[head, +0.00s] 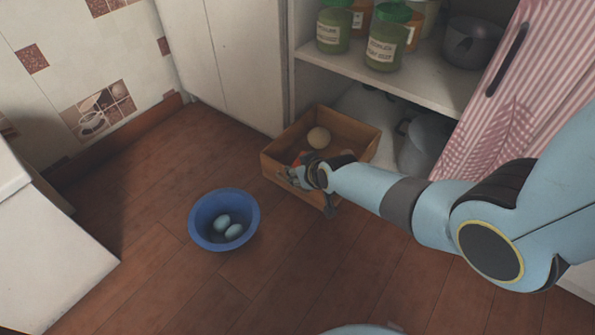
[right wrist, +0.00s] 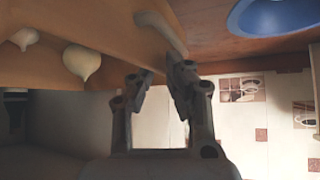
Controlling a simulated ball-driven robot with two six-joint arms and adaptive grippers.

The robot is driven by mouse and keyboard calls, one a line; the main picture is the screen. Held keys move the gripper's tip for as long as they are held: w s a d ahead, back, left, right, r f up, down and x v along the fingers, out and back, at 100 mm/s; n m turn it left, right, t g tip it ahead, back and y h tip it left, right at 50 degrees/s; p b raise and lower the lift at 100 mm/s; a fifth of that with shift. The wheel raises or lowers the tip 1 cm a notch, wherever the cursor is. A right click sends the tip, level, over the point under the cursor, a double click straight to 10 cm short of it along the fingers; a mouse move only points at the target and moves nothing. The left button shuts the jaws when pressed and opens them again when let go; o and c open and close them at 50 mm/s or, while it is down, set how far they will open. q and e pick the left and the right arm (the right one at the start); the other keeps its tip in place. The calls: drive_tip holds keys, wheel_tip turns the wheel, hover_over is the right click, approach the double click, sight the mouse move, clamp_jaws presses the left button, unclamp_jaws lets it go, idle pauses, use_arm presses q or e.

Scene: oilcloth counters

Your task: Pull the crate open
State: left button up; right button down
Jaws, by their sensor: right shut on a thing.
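The wooden crate (head: 277,173) is at the foot of the cabinet, partly out on the floor in front of the lower compartment. A round pale onion-like thing (head: 318,137) lies in it. My right gripper (head: 308,176) is at the crate's front side, shut on its handle, and partly hides that side. In the right wrist view, the pale bar handle (right wrist: 160,32) shows on the crate wall (right wrist: 105,20), right by the fingers of my right gripper (right wrist: 167,75). Two pale bulbs (right wrist: 84,62) show there too. My left gripper is not in view.
A blue bowl (head: 201,233) with two pale blue eggs (head: 228,225) stands on the floor left of the crate. Green-lidded jars (head: 385,40) and a dark pot (head: 474,42) stand on the shelf above. A striped pink curtain (head: 535,90) hangs at right. Floor in front is clear.

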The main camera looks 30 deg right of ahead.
drive_tip(key=shift+s+f, duration=0.35)
drive_tip(key=shift+s, duration=0.15)
drive_tip(key=c, duration=1.4)
unclamp_jaws()
drive_tip(key=shift+r, duration=0.1)
drive_tip(key=shift+o, duration=1.2)
drive_tip(key=shift+w, duration=0.1)
drive_tip(key=shift+w+r, duration=0.1)
drive_tip(key=shift+r, duration=0.1)
drive_tip(key=v, duration=1.2)
